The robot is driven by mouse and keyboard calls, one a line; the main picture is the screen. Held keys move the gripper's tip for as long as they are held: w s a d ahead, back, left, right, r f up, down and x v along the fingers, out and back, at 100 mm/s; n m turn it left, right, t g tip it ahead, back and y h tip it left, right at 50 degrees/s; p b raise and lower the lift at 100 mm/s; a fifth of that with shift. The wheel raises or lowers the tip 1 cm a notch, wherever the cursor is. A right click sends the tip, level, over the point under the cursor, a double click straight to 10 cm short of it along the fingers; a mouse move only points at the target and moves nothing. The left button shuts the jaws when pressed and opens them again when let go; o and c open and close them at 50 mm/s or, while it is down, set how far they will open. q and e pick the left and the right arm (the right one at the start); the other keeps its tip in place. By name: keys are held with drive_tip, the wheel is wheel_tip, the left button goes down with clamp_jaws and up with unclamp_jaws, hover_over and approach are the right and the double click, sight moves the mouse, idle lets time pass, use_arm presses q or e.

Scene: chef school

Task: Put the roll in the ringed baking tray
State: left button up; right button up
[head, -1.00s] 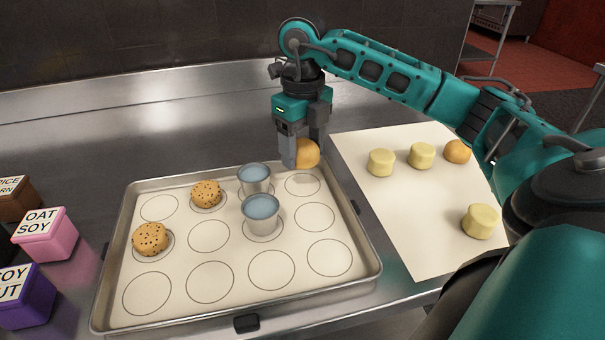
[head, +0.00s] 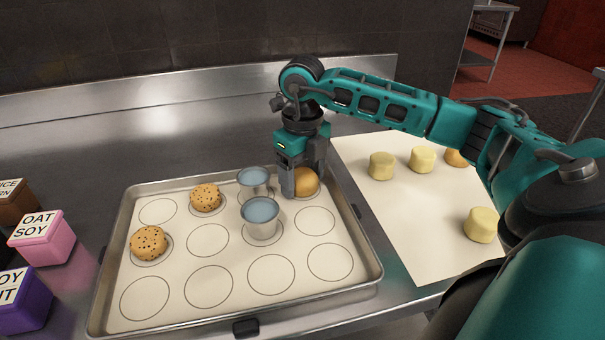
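A golden-brown roll (head: 306,183) is between the fingers of my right gripper (head: 302,184), low over the back right ring of the ringed baking tray (head: 205,318). The fingers look shut on it; whether the roll touches the tray I cannot tell. The tray also holds two seeded cookies, one at the back (head: 206,197) and one at the left (head: 149,243). My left gripper does not show.
A pale sheet (head: 418,247) on the right bears several pale yellow pieces (head: 422,158) and another roll (head: 455,158), partly hidden by my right arm. Labelled boxes, one of them pink (head: 42,238), stand left of the tray. The tray's front rings are empty.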

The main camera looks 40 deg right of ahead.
sight(303, 172)
drive_tip(key=shift+o, duration=1.3)
drive_tip(key=shift+r, duration=0.15)
wheel_tip(303, 172, up, 12)
drive_tip(key=p, duration=0.1)
drive_tip(key=shift+p, duration=0.3)
drive_tip(key=shift+s, duration=0.1)
